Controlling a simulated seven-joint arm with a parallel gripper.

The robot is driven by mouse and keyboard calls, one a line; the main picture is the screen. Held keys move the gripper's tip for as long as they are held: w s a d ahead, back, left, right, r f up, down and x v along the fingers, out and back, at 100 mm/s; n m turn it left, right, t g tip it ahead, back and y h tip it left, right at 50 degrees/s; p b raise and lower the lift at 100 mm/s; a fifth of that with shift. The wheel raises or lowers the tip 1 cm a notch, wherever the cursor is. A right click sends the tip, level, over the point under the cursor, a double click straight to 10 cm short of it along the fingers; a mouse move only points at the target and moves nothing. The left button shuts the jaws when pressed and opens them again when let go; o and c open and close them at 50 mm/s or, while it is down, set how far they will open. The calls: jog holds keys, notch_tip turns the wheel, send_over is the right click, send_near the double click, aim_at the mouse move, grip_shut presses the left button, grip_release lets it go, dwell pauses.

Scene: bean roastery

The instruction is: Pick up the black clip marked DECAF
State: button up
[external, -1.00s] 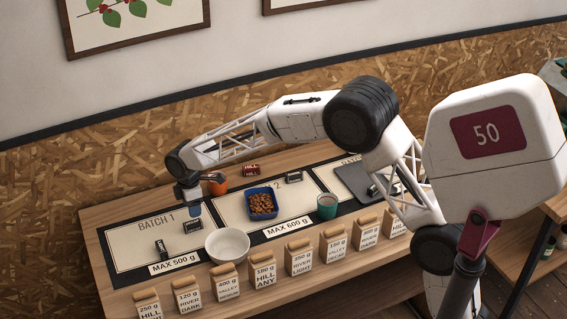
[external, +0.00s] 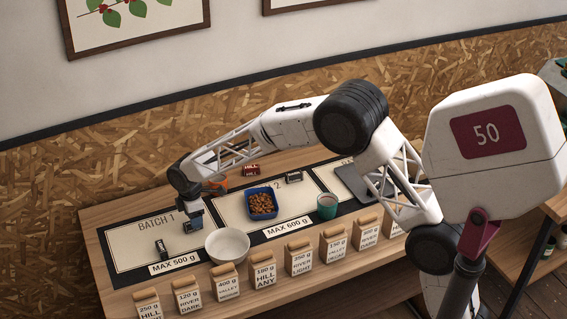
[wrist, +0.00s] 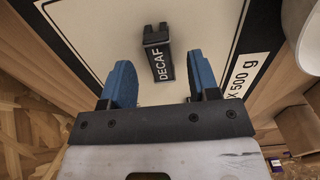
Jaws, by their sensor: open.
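The black clip marked DECAF (wrist: 158,52) lies on the white BATCH 1 sheet, with its white lettering facing up in the wrist view. My gripper (wrist: 159,65) is open, its two blue fingers apart on either side of the clip in that view. The clip appears between and just beyond the fingertips, with no visible contact. In the external view, my gripper (external: 194,222) is low over the right part of the BATCH 1 sheet (external: 130,243), and hides most of the clip there.
Another black clip (external: 161,249) lies to the left on the same sheet. A white bowl (external: 227,246) stands close to the right of my gripper. A blue tray of beans (external: 262,212), a teal cup (external: 327,206) and a row of labelled bags (external: 263,275) stand further right and in front.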

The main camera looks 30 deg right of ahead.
jog(key=shift+f, duration=1.5)
jog(key=shift+c, duration=0.4)
jog(key=c, duration=0.9)
jog(key=shift+r, duration=5.05)
